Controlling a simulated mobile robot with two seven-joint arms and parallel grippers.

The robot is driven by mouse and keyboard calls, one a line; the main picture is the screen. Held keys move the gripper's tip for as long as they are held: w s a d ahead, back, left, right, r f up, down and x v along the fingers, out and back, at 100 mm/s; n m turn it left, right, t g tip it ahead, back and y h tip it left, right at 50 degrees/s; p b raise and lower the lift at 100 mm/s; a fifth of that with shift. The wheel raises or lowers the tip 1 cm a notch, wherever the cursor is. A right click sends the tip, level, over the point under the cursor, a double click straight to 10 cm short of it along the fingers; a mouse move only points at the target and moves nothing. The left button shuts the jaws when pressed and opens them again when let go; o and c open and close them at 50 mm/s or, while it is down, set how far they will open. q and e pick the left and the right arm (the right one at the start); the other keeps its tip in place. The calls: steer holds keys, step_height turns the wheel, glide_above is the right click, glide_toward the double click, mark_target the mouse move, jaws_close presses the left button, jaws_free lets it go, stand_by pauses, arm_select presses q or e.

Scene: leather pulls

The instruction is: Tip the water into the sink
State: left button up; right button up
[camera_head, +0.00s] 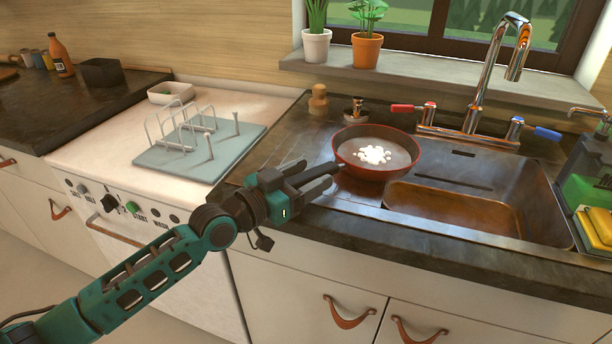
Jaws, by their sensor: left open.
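A round red pan (346,152) holds greyish liquid with a white clumped patch in its middle. It sits level at the back left corner of the sink (455,207), partly over the basin's edge. Its short dark handle points left toward my left gripper (318,174). That gripper is open, its two dark fingers at the handle's end; I cannot tell whether they touch it. The chrome tap (488,75) stands behind the sink, with its spout to the right of the pan. My right gripper is not in view.
A blue-grey dish rack (190,148) stands on the white appliance to the left. A wooden-topped brush (318,98) and a soap dispenser (355,108) stand behind the pan. A green caddy with a yellow sponge (597,228) is at the right. The basin's right part is clear.

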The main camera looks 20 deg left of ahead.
arm_select(q)
steer(key=shift+s+a, duration=0.2)
steer(key=shift+s, duration=0.1)
steer(key=v, duration=1.2)
steer(key=shift+s+f, duration=0.1)
